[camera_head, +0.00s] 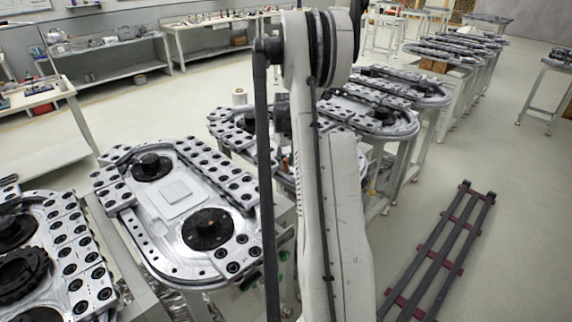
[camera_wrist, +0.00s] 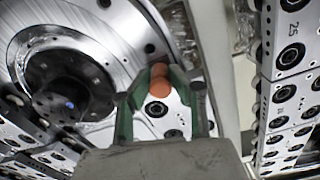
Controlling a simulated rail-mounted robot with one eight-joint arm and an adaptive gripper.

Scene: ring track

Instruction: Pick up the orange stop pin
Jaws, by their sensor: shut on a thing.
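In the wrist view, my gripper (camera_wrist: 159,74) shows with green fingers closed around the orange stop pin (camera_wrist: 159,86). The pin sits between the fingertips, with its orange body showing between them. Behind it is the bright metal surface of a ring track (camera_wrist: 125,30). I cannot tell whether the pin is clear of the track.
A dark round hub (camera_wrist: 68,95) is left of my gripper in the wrist view, and plates with black-ringed holes (camera_wrist: 290,55) are at right. In the head view, an oval ring track (camera_head: 150,225) stands left of my arm. A dark rack (camera_head: 440,250) lies on the floor at right.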

